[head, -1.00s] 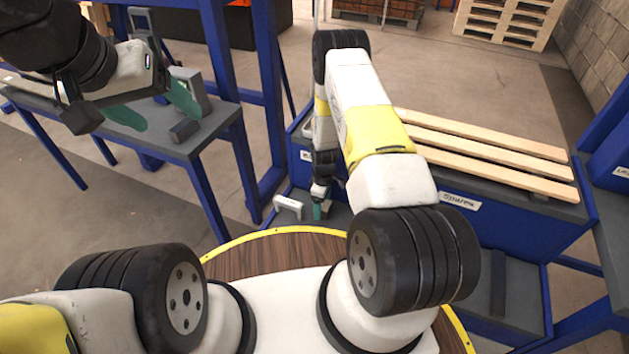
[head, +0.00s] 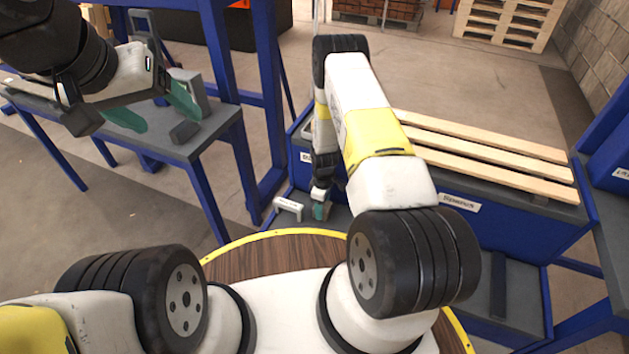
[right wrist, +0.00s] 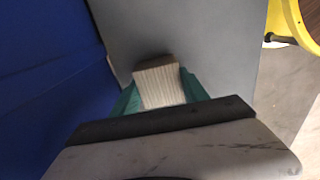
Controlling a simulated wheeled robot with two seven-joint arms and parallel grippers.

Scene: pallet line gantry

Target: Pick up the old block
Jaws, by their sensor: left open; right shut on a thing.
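The old block (right wrist: 163,84) shows in the right wrist view as a pale, finely grooved block between the green fingers of my right gripper (right wrist: 162,92). The gripper is shut on it, above or on a grey surface; I cannot tell whether the block touches it. In the head view my right gripper (head: 322,211) is low at the grey lower shelf, beside the blue bench, and the block is hidden there. My left gripper (head: 155,110) is open and empty over the left table, its two green fingers apart.
A small dark block (head: 184,132) lies on the left table (head: 215,120), near a grey device. A white bracket-like piece (head: 288,206) is left of my right gripper. A blue wall stands close at its left in the wrist view.

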